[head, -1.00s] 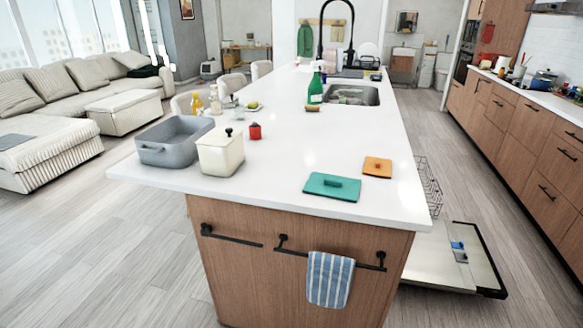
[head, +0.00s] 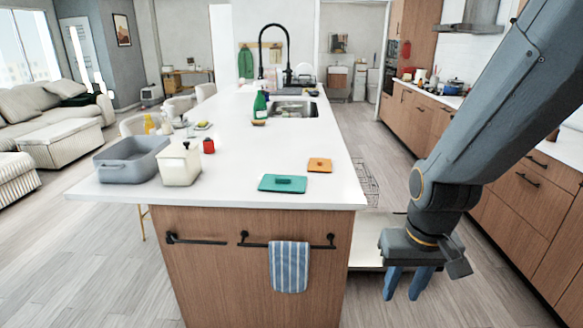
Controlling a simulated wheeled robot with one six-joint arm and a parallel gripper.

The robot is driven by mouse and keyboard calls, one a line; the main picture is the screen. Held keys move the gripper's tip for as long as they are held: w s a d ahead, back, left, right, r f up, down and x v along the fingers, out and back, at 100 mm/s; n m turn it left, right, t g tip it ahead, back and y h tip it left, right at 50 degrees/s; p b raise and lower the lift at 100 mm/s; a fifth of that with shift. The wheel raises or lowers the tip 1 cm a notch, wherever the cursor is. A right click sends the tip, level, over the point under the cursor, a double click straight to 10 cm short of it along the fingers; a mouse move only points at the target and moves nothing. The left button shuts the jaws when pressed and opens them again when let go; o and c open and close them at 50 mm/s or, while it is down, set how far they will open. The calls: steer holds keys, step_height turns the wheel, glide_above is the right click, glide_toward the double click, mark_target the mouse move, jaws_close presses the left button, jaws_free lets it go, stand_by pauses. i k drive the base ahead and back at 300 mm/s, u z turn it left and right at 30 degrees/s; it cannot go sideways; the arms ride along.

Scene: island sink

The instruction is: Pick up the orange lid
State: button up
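The orange lid (head: 319,165) lies flat on the white island top, near its right edge. A teal lid (head: 283,183) with a handle lies in front of it and to its left, apart from it. My gripper (head: 405,292) hangs at the right, beyond the island's right edge and lower than the top. Its two blue fingers point down, spread apart with nothing between them. The orange lid is in full view and apart from my gripper.
A striped towel (head: 289,267) hangs on the front rail. An open dishwasher rack (head: 367,181) juts out at right. The island's middle is clear.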

mark_target(319, 165)
steer(key=i, duration=1.65)
